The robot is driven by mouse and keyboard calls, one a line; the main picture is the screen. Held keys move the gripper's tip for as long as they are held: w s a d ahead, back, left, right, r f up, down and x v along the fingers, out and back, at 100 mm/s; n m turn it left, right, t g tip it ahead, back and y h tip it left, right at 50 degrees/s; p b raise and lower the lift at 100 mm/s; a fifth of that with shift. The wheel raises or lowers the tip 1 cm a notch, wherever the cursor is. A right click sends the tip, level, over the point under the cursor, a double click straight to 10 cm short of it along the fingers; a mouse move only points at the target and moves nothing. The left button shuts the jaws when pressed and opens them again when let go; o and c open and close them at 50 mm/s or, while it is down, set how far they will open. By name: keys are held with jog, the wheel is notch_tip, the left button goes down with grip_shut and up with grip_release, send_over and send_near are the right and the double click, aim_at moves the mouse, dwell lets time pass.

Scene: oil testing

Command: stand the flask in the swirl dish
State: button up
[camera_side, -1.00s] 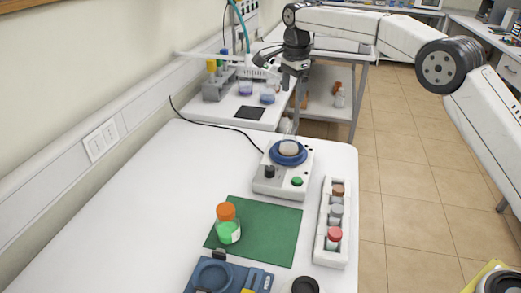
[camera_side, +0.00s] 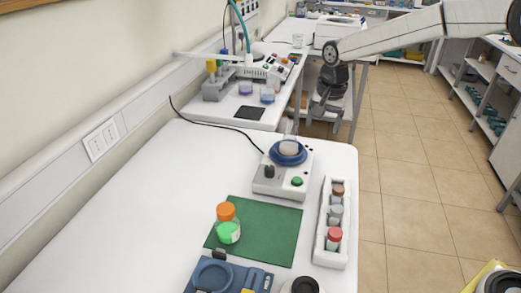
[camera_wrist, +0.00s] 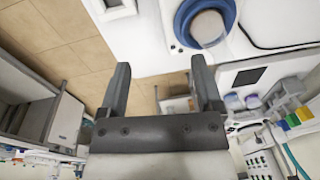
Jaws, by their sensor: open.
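The flask (camera_side: 289,147) holds a tan liquid and has a clear neck. It stands upright in the blue swirl dish (camera_side: 276,156) on top of a white swirler. In the wrist view the flask (camera_wrist: 208,28) sits inside the blue dish (camera_wrist: 181,24) at the upper right. My gripper (camera_side: 316,112) is behind and to the right of the swirler, past the table's far edge, apart from the flask.
A bottle of green liquid with an orange cap (camera_side: 227,212) stands on a green mat (camera_side: 270,235). A white rack (camera_side: 324,258) of capped bottles is at the right edge. The back bench holds a dark plate (camera_side: 249,112) and small beakers (camera_side: 267,95). The table's left side is clear.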

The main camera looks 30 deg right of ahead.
jog(key=s+d+f+n, duration=0.1)
jog(key=s+f+n, duration=0.3)
jog(key=s, duration=0.7)
jog(key=s+f+n+t, duration=0.1)
jog(key=s+f+n, duration=0.3)
jog(key=s, duration=0.7)
jog(key=shift+s+d+f+n, duration=0.2)
jog(key=shift+d+n, duration=0.15)
jog(key=shift+n, duration=0.45)
